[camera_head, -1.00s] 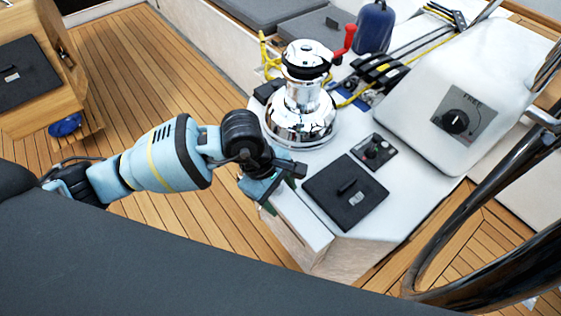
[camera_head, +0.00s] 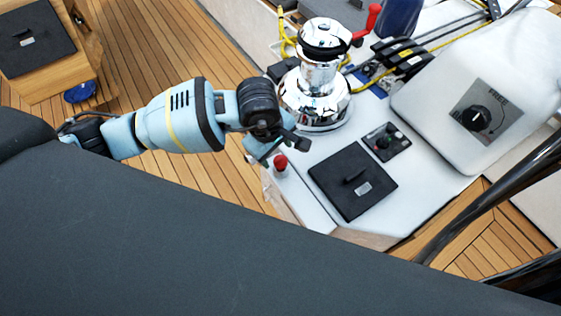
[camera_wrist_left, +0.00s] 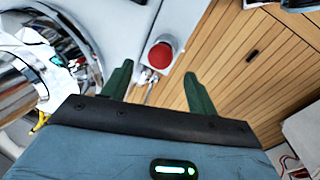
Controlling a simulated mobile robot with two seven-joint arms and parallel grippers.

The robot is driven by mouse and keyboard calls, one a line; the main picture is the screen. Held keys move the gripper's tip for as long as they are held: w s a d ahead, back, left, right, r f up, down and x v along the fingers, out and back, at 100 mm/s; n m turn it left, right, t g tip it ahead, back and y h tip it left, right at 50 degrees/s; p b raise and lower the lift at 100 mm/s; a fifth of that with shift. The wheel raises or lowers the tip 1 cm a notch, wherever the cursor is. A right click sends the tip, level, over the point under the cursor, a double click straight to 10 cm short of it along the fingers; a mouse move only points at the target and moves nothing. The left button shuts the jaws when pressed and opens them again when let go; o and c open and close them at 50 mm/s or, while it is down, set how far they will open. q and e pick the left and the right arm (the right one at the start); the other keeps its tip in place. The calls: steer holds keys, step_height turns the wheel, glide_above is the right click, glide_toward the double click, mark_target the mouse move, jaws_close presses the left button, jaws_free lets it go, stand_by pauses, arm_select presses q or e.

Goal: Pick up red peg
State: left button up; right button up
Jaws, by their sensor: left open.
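The red peg (camera_head: 280,162) stands on the white cockpit console (camera_head: 316,215), near its left edge. In the left wrist view its round red top (camera_wrist_left: 161,55) shows between the two green fingertips and slightly past them. The lower part of the peg is partly hidden there. My left gripper (camera_head: 268,153) is just above and left of the peg in the head view. Its fingers are apart in the left wrist view (camera_wrist_left: 157,73), with nothing held. I cannot tell the exact gap to the peg. My right gripper is not in view.
A chrome winch (camera_head: 316,95) stands close behind the gripper, with a red handle (camera_head: 368,22) beyond it. A black hatch (camera_head: 352,181) and small control panel (camera_head: 386,142) lie right of the peg. Teak floor (camera_head: 200,60) is open to the left.

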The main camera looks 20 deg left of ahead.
mark_target(279, 158)
arm_select(q)
steer(key=shift+w+d+f, duration=0.1)
steer(key=shift+w+f, duration=0.05)
steer(key=shift+f, duration=0.6)
steer(key=shift+w+d+f, duration=0.1)
steer(key=shift+d+f, duration=0.05)
steer(key=shift+f, duration=0.65)
steer(key=shift+w+d+f, duration=0.1)
steer(key=shift+w+f, duration=0.05)
steer(key=shift+f, duration=0.6)
steer(key=c, duration=1.1)
